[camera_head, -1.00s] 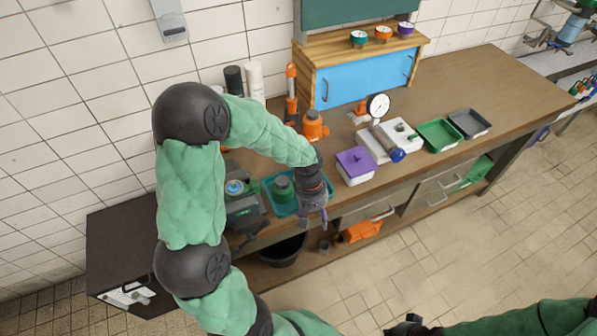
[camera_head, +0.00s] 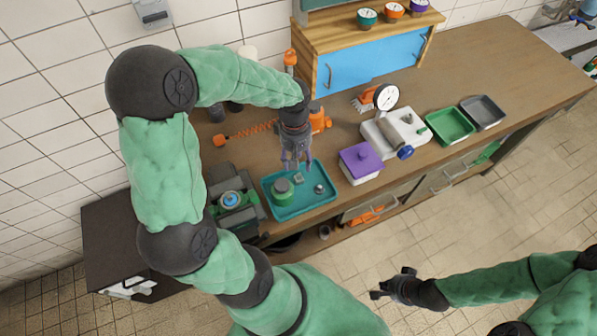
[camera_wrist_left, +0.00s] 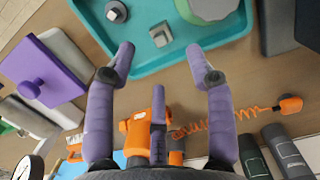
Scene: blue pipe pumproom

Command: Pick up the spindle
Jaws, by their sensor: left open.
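My left gripper (camera_head: 296,165) is open and empty, pointing down over the back edge of a teal tray (camera_head: 327,199). In the left wrist view its fingertips (camera_wrist_left: 166,62) are apart at the rim of the tray (camera_wrist_left: 150,62). The tray holds a green cylinder (camera_head: 282,192), a small grey square piece (camera_head: 299,178) and a small grey round piece (camera_head: 319,188). The square piece (camera_wrist_left: 160,35) shows ahead, between the fingers. I cannot tell for sure which thing is the spindle. My right gripper (camera_head: 393,283) is open and empty in front of the bench.
A vice-like green and grey device (camera_head: 233,212) stands left of the tray. A purple-lidded box (camera_head: 360,162), a pressure gauge (camera_head: 386,97), a green tray (camera_head: 450,126) and a grey tray (camera_head: 483,112) lie to the right. An orange coiled cord (camera_head: 250,130) lies behind.

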